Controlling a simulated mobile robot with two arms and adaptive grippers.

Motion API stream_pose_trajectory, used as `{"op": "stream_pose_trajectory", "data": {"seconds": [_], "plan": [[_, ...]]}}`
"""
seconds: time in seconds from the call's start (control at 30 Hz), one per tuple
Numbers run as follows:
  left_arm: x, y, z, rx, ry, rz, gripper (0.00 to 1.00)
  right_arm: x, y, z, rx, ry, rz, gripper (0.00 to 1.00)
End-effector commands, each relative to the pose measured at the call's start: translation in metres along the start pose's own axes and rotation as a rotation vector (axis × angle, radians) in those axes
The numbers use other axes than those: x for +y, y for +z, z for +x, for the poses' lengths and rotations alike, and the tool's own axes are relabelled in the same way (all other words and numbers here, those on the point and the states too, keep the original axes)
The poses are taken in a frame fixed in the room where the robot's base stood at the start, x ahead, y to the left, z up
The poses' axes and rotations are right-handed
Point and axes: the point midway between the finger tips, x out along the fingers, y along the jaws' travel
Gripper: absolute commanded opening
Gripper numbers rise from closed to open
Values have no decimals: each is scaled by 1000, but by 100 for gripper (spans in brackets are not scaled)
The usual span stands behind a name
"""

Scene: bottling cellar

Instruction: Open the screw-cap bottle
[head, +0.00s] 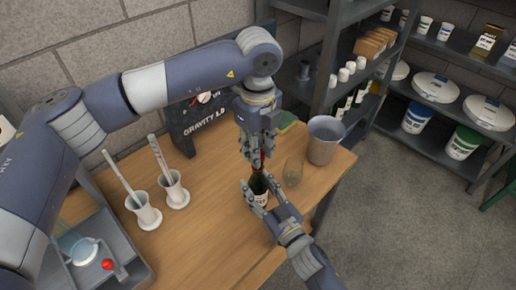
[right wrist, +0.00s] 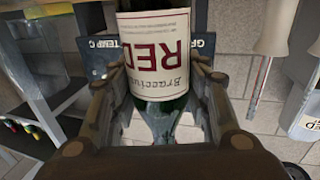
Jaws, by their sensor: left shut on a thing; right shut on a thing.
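The screw-cap bottle (head: 259,184) stands upright on the wooden table near its right side. It is dark green glass with a white label and red at the neck. My right gripper (head: 263,192) is shut on the bottle's body from the front. The right wrist view shows the bottle (right wrist: 155,60) upside down, with "RED" on its label, between the fingers of my right gripper (right wrist: 155,105). My left gripper (head: 256,152) comes down from above and is shut on the capped top of the bottle. Its fingers hide most of the cap.
A clear glass (head: 292,172) and a grey metal bucket (head: 324,140) stand close right of the bottle. Two white cylinders (head: 146,212) with tall tubes stand left. A dark board (head: 200,122) stands behind. A grey tray (head: 112,258) is front left. Table between is clear.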

Motion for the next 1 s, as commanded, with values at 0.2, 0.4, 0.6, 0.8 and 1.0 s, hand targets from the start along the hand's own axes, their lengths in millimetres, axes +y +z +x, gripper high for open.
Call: {"op": "stream_pose_trajectory", "data": {"seconds": [0.2,0.4,0.6,0.8,1.0], "plan": [[-1,0,-25,-2,-3,0,0,0,0,0,1,0,0,0],[0,0,-38,-1,0,-1,0,0,0,0,1,0,0,0],[0,0,-38,0,0,0,0,0,0,0,1,0,0,57],[0,0,-38,0,0,0,0,0,0,0,1,0,0,67],[0,0,-38,0,0,0,0,0,0,-1,0,0,0,67]]}}
